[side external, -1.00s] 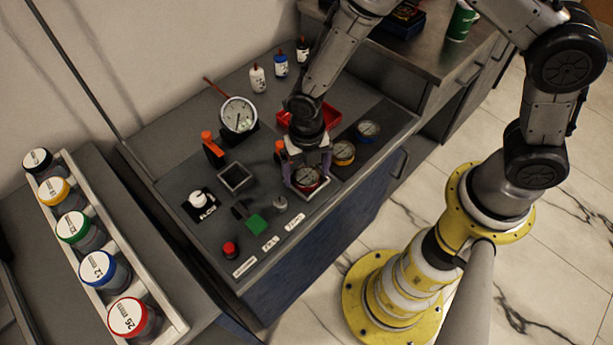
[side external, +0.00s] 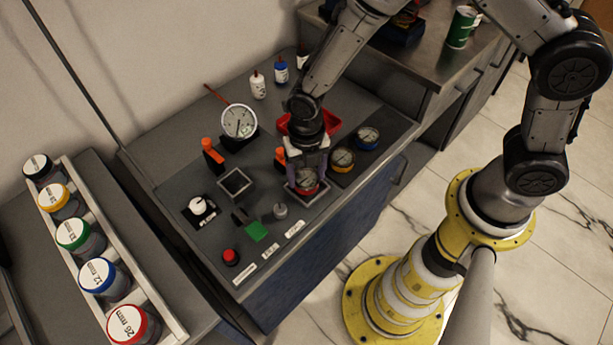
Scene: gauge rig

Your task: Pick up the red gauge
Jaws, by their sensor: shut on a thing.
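The red gauge (side external: 307,187), with a red rim and a pale dial, is at the front right of the grey work panel. My gripper (side external: 307,181) points down over it, with one finger on each side of the gauge, and is shut on it. The gauge sits at or just above a square, light-edged holder (side external: 318,197); I cannot tell whether it is clear of it. The fingers hide part of its dial.
A yellow gauge (side external: 342,159) and a blue gauge (side external: 367,137) stand close on the right. A red tray (side external: 334,122) is behind my gripper.

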